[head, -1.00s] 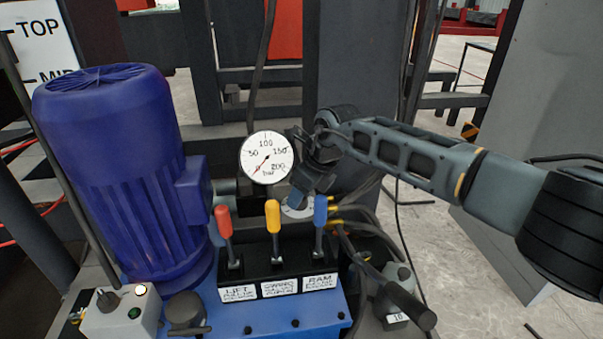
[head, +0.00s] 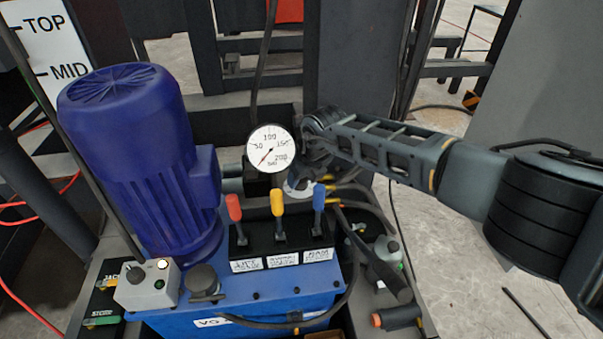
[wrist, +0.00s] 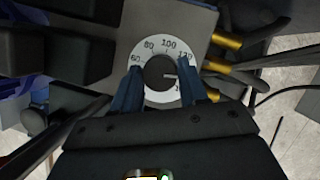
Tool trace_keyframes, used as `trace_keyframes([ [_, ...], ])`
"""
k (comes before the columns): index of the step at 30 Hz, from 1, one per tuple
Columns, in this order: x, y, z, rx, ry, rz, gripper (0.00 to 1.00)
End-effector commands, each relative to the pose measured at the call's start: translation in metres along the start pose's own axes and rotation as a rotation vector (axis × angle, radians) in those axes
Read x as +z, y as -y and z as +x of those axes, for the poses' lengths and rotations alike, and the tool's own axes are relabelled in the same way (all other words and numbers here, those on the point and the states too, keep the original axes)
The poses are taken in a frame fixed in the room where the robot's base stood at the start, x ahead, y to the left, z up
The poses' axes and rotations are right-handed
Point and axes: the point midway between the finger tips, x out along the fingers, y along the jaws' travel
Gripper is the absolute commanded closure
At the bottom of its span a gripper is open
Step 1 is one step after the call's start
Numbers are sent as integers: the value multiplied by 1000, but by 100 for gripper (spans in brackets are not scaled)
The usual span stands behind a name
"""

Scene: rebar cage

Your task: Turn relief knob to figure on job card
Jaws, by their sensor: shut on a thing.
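The relief knob (wrist: 158,72) is a dark round knob in the middle of a white ring dial (wrist: 150,47) in the wrist view. Figures 60, 80, 100 and 120 show on the dial; the lower part is hidden. A pale mark on the knob points right, a little past 120. My gripper (wrist: 161,78) is shut on the knob, one blue finger on each side. In the head view the dial (head: 292,192) is partly visible under my gripper, behind the levers. The pressure gauge (head: 270,148) has its red needle at the low end. I cannot make out a job card.
Red, yellow and blue levers (head: 278,215) stand in front of the dial. A blue motor (head: 135,160) is at left, and a grey control box (head: 148,284) at front left. Brass-ended hoses (wrist: 226,41) run close to the dial's right.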

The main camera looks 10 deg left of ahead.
Motion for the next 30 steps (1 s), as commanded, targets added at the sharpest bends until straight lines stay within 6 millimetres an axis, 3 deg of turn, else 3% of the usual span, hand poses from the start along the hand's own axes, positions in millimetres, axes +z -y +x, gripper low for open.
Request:
trace_keyframes([
  [6,1,1,-1,-1,2,-1,88],
  [7,1,1,-1,-1,2,-1,54],
  [14,0,1,0,-1,1,-1,33],
  [30,-2,1,5,33,2,-81,33],
])
